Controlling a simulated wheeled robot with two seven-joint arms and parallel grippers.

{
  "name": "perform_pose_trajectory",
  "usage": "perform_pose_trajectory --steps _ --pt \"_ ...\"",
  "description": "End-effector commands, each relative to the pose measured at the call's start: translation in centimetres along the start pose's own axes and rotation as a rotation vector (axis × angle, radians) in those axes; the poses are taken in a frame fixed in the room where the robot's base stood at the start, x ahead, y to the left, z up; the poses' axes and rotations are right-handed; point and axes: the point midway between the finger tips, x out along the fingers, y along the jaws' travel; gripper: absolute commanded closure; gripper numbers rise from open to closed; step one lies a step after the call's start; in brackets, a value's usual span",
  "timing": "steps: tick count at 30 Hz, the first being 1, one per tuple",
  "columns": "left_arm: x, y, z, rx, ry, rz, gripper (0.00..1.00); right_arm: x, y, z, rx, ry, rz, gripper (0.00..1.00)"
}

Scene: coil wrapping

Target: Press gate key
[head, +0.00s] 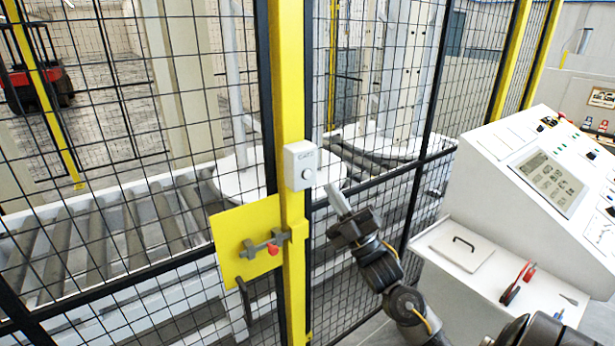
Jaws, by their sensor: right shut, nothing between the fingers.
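A small pale grey box (297,157) is fixed to the yellow gate post (292,90). It carries lettering that seems to read GATE, and one round button, the gate key (308,173). My right gripper (331,188) is shut and empty. Its fingertips are just right of and slightly below the box, close to the button; I cannot tell whether they touch the box. A yellow latch plate (245,225) with a bolt and a red knob (273,249) sits lower on the post. My left gripper is not in view.
Black mesh fence panels (400,110) stand on both sides of the post, with a roller conveyor (100,245) behind them. A white control console (545,165) stands at the right, its shelf (545,300) holding a red-handled item (517,283).

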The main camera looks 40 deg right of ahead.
Motion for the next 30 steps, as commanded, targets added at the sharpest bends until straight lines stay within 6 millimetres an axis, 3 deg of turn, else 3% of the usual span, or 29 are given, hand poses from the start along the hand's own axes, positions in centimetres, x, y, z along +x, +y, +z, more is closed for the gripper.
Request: perform_pose_trajectory --steps 12,30 --pt "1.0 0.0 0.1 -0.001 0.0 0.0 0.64 3.1 -2.4 2.4 -0.001 0.0 0.001 1.0" --pt "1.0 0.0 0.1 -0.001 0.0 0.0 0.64 3.6 -2.7 2.7 -0.001 0.0 0.0 1.0"
